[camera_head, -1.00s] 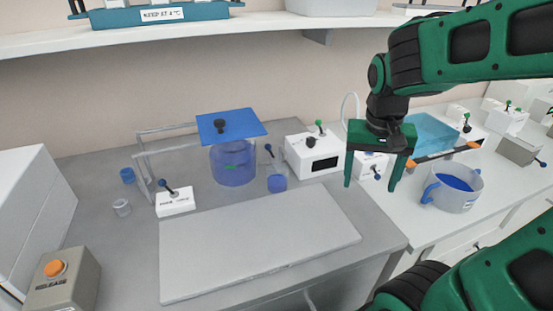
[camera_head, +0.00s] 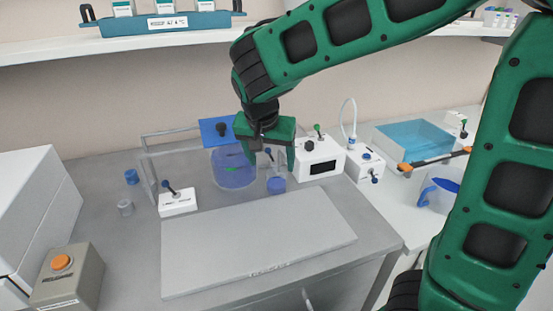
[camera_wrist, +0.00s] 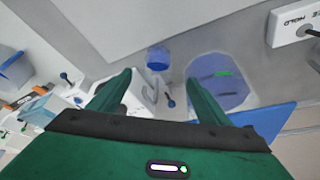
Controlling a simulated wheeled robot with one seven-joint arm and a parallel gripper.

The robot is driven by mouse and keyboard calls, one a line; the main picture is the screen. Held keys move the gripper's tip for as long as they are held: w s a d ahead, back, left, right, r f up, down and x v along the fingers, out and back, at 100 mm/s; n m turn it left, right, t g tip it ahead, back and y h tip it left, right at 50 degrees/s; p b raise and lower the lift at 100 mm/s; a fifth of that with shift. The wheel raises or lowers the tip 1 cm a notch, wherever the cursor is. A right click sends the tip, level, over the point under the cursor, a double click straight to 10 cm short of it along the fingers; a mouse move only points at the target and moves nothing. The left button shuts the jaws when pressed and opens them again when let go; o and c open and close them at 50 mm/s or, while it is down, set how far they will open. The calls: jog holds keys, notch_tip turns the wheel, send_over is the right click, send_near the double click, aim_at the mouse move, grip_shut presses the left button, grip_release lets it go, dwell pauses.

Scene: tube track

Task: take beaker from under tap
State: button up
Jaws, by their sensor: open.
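A small beaker with blue liquid (camera_head: 277,186) stands on the grey bench, just right of a large clear vessel of blue liquid (camera_head: 232,172). A tap with a blue-tipped lever (camera_head: 268,153) is at the vessel's right side, above the beaker. My gripper (camera_head: 268,160) is open and empty, pointing down, and appears above and around the tap in the head view; its fingers hide part of the tap and vessel. In the wrist view the beaker (camera_wrist: 157,58) shows just beyond and between the open fingertips, apart from them.
A white box with a dark display (camera_head: 316,160) stands close right of the beaker. A white lever block (camera_head: 178,203) is at the left. A flat grey board (camera_head: 260,245) lies in front, clear on top.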

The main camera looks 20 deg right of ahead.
aim_at(276, 179)
jog(key=shift+d, duration=0.2)
jog(key=x, duration=1.1)
jog(key=shift+s, duration=0.1)
jog(key=c, duration=1.2)
